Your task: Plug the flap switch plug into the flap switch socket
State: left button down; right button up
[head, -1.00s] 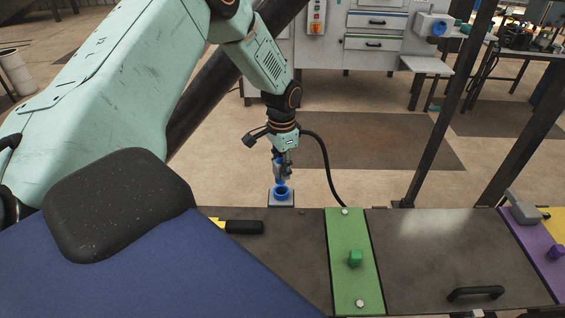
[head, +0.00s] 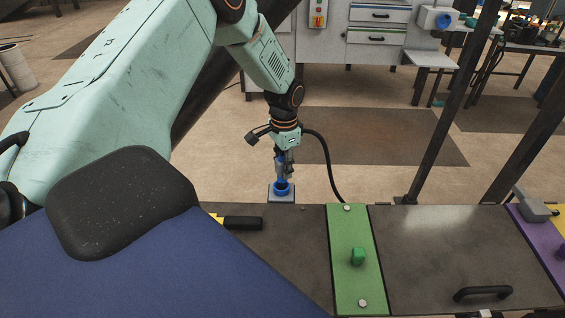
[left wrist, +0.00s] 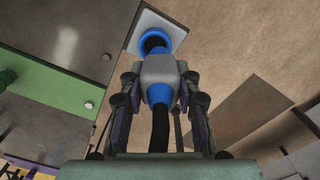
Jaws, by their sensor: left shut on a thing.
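The flap switch socket (head: 283,190) is a blue ring on a grey square plate at the bench's far edge. It also shows at the top of the left wrist view (left wrist: 168,31), with a dark opening. My left gripper (head: 284,170) points down just above the socket. It is shut on the flap switch plug (left wrist: 159,72), which has a grey body, a blue collar and a black cable. The plug's front end overlaps the socket's near rim in the left wrist view; I cannot tell if it has entered. My right gripper is not in view.
A green panel (head: 345,228) with a green knob (head: 358,257) lies right of the socket. A dark bench plate (head: 430,240) with a black handle (head: 483,293) adjoins it. A black-handled tool (head: 242,223) lies near the far edge at left.

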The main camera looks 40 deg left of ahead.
pick_arm(q)
jog(key=shift+s+d+r, duration=0.1)
jog(key=shift+d+r, duration=0.1)
jog(key=shift+d, duration=0.05)
jog(key=shift+s+a+r, duration=0.1)
jog(key=shift+s, duration=0.2)
jog(key=shift+w+a, duration=0.1)
jog(key=shift+a, duration=0.05)
jog(key=shift+w+f+p, duration=0.2)
jog(key=shift+p, duration=0.1)
jog(key=shift+s+d+f, duration=0.1)
jog(key=shift+d, duration=0.15)
jog(key=shift+s+f+b, duration=0.15)
jog(key=shift+s+b, duration=0.1)
jog(key=shift+b, duration=0.1)
jog(key=shift+w+a+f, duration=0.2)
jog(key=shift+w+f, duration=0.05)
jog(key=shift+f, duration=0.3)
jog(key=shift+d+r, duration=0.15)
jog(key=shift+r, duration=0.25)
jog(key=shift+s+r+p, duration=0.15)
jog(key=shift+r+p, duration=0.15)
jog(key=shift+p, duration=0.05)
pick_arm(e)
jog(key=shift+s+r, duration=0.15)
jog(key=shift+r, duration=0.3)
